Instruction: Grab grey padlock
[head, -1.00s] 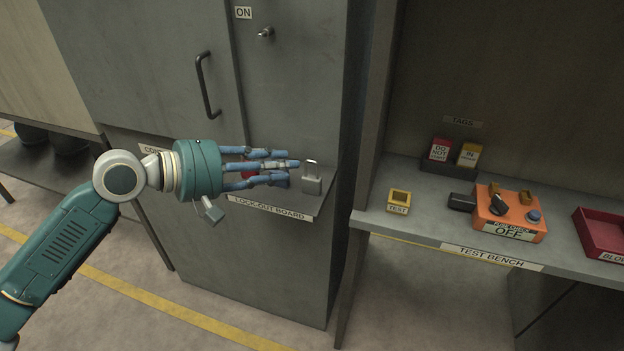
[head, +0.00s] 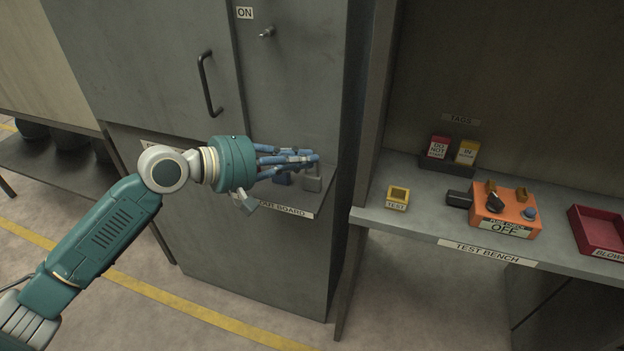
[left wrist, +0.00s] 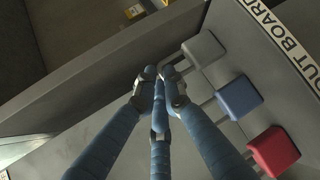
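The grey padlock (head: 312,184) is at the right end of the lock-out board ledge. In the left wrist view the grey padlock (left wrist: 203,48) is at upper right, its shackle pointing at my fingertips. My left gripper (head: 300,158) has its fingers drawn together over the shackle, hiding its top in the head view. In the left wrist view the fingertips (left wrist: 160,84) meet at the shackle's end, and the gripper looks shut on it. My right gripper is not in view.
A blue padlock (left wrist: 238,97) and a red padlock (left wrist: 273,152) sit in a row beside the grey one. The cabinet wall (head: 295,80) rises behind. To the right, a test bench (head: 430,215) holds a yellow test block (head: 397,199), an orange box (head: 505,213) and a red tray (head: 600,228).

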